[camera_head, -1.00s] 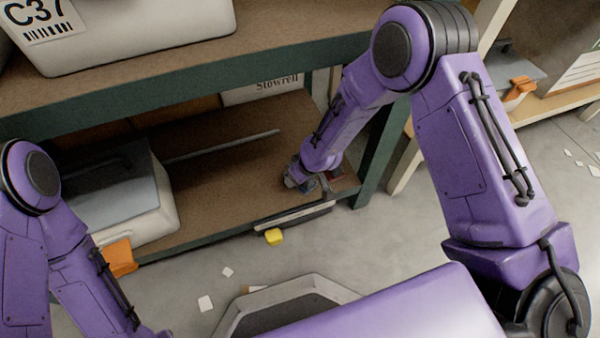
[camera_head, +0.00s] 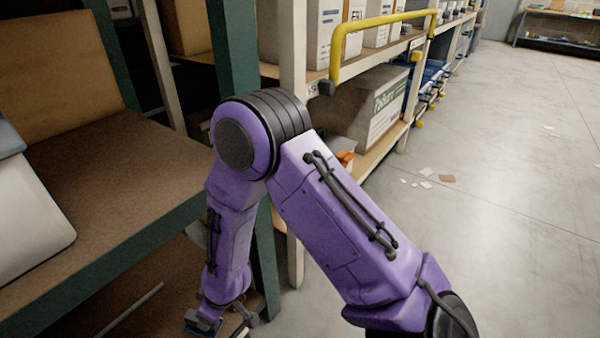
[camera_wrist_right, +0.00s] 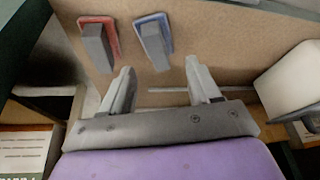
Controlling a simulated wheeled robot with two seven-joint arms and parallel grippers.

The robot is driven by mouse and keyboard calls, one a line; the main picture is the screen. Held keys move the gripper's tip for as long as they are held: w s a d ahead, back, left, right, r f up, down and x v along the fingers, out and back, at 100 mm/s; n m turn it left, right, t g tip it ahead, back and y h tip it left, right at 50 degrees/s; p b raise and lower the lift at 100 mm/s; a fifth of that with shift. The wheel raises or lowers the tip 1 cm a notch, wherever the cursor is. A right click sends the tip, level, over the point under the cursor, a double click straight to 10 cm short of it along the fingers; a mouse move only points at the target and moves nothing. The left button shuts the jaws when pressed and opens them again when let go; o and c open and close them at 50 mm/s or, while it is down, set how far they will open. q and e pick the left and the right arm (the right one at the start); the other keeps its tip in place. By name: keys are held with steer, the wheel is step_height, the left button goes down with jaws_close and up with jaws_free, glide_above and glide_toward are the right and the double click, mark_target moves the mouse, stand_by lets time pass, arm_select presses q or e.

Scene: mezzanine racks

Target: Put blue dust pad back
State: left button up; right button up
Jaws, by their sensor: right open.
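In the right wrist view the blue dust pad (camera_wrist_right: 151,22), a blue plate with a grey block handle, lies on the brown shelf board. A red pad (camera_wrist_right: 112,28) with a similar grey block lies to its left. My right gripper (camera_wrist_right: 161,70) is open and empty. Its fingertips point at the blue pad, and the pad's grey block sits just beyond the gap between them, apart from both fingers. In the head view my right gripper (camera_head: 218,318) is low by the lower shelf, partly cut off by the bottom edge. My left gripper is out of view.
A green rack post (camera_head: 234,50) and the upper shelf (camera_head: 110,185) stand close to my right arm. A thin rod (camera_wrist_right: 168,90) and a whitish bin (camera_wrist_right: 290,78) are on the shelf. Open floor (camera_head: 500,180) with paper scraps lies to the right.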

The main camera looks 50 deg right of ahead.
steer(key=s+d+f+m+h, duration=0.1)
steer(key=s+d+f+m, duration=0.2)
steer(key=s, duration=0.5)
steer(key=s+d+f+m+h, duration=0.2)
steer(key=s+d+f+m, duration=0.2)
steer(key=s, duration=0.4)
steer(key=s+d+f+m+g+h, duration=0.1)
steer(key=s+d+f+m+h, duration=0.1)
steer(key=s+d, duration=0.3)
steer(key=s+f+m, duration=0.1)
steer(key=s, duration=0.2)
steer(key=shift+d+f+m, duration=0.2)
steer(key=shift+d+m, duration=0.1)
steer(key=shift+m, duration=0.1)
